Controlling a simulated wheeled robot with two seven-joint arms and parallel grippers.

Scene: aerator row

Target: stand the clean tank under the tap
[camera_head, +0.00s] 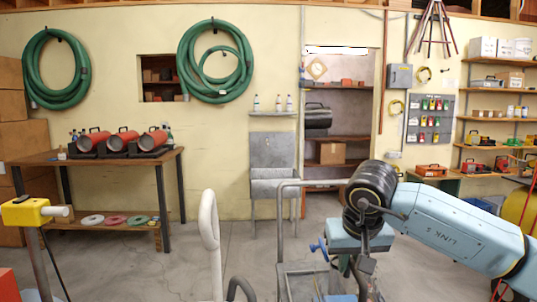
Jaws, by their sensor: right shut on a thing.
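My right arm comes in from the right and bends down at a black joint. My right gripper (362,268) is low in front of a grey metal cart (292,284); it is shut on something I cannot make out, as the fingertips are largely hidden. A grey wall basin with a tall back panel (273,148) stands against the far wall; the tap is too small to make out. A black cylindrical tank (317,117) lies on an alcove shelf. Red cylindrical tanks (123,140) lie in a row on the left bench. I cannot tell which tank is clean. My left gripper is not in view.
The wooden bench (110,161) stands at the left, with coloured discs on its lower shelf. A yellow device on a post (28,212) is nearer. A pale curved handle (210,222) rises in front. Open concrete floor (180,262) lies before the basin. Loaded shelves stand at right.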

